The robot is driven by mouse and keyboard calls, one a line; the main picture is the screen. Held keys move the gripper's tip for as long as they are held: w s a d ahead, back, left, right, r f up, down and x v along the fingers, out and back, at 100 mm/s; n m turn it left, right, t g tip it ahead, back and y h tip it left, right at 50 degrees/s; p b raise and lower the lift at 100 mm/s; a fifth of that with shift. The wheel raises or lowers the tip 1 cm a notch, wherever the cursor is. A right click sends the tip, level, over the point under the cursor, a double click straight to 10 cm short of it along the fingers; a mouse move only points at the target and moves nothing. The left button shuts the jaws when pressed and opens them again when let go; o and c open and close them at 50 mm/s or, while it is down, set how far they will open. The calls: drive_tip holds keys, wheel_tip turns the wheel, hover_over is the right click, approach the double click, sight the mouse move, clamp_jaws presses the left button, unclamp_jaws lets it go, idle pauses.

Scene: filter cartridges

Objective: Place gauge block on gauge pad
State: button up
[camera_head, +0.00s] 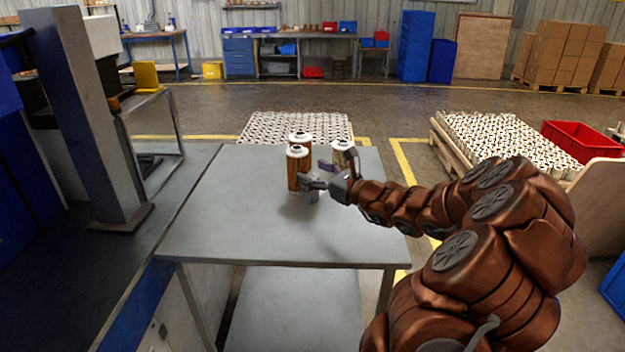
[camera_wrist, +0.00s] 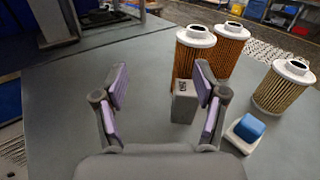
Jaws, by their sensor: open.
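A small grey block (camera_wrist: 185,103) with dark marking on its top stands upright on the grey table in the wrist view; it looks like the gauge block. My gripper (camera_wrist: 161,84) is open and empty, with purple finger pads. The block is beyond the fingers, right of the middle of the gap, its right edge partly behind the right finger. In the head view my gripper (camera_head: 317,175) is low over the table, close to the cartridges. A white pad (camera_wrist: 238,138) with a blue block (camera_wrist: 250,126) on it lies right of the right finger; I cannot tell whether it is the gauge pad.
Two brown filter cartridges (camera_wrist: 187,60) (camera_wrist: 230,50) stand close behind the grey block. A paler cartridge (camera_wrist: 283,88) stands farther right. The table's front and left (camera_head: 220,220) are clear. A machine column (camera_head: 85,120) rises at the left.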

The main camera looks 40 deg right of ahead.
drive_tip(key=d+f, duration=0.1)
drive_tip(key=f, duration=0.1)
drive_tip(key=d+f+m+h, duration=0.1)
drive_tip(key=f, duration=0.2)
drive_tip(key=s+d+f+m, duration=0.1)
drive_tip(key=d+f, duration=0.1)
drive_tip(key=f, duration=0.1)
drive_tip(key=shift+h, duration=0.4)
drive_tip(key=shift+w+f, duration=0.2)
drive_tip(key=shift+w, duration=0.05)
drive_tip(key=shift+w+a+r+p, duration=0.15)
drive_tip(key=shift+w+p, duration=0.1)
drive_tip(key=shift+w, duration=1.5)
drive_tip(key=shift+w+a+p, duration=0.1)
drive_tip(key=shift+w+p, duration=0.1)
drive_tip(key=shift+w, duration=1.55)
clamp_jaws()
